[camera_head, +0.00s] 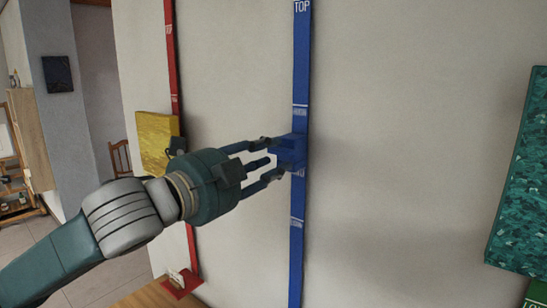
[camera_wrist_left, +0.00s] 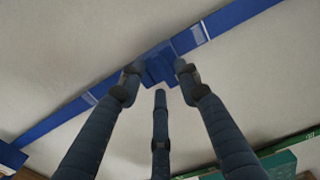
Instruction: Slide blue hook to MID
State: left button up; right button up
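The blue hook (camera_head: 289,149) is a blocky piece on the upright blue rail (camera_head: 297,262) on the wall. The rail carries a TOP label at its upper end and white marks above and below the hook; lettering just under the hook is partly hidden. My left gripper (camera_head: 274,161) reaches in from the left with its fingertips at the hook. In the left wrist view the hook (camera_wrist_left: 160,66) sits between two fingertips (camera_wrist_left: 158,72), which look closed against its sides, with the third finger just below. My right gripper is not in view.
A red rail (camera_head: 173,70) with a yellow block (camera_head: 157,142) stands left, behind my arm. A teal speckled panel (camera_head: 524,185) is at the right, with a green piece (camera_head: 536,293) below it. A wooden surface (camera_head: 145,297) lies low left.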

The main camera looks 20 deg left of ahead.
pick_arm(q)
jog(key=v, duration=0.6)
jog(key=shift+s, duration=0.25)
jog(key=shift+w, duration=0.15)
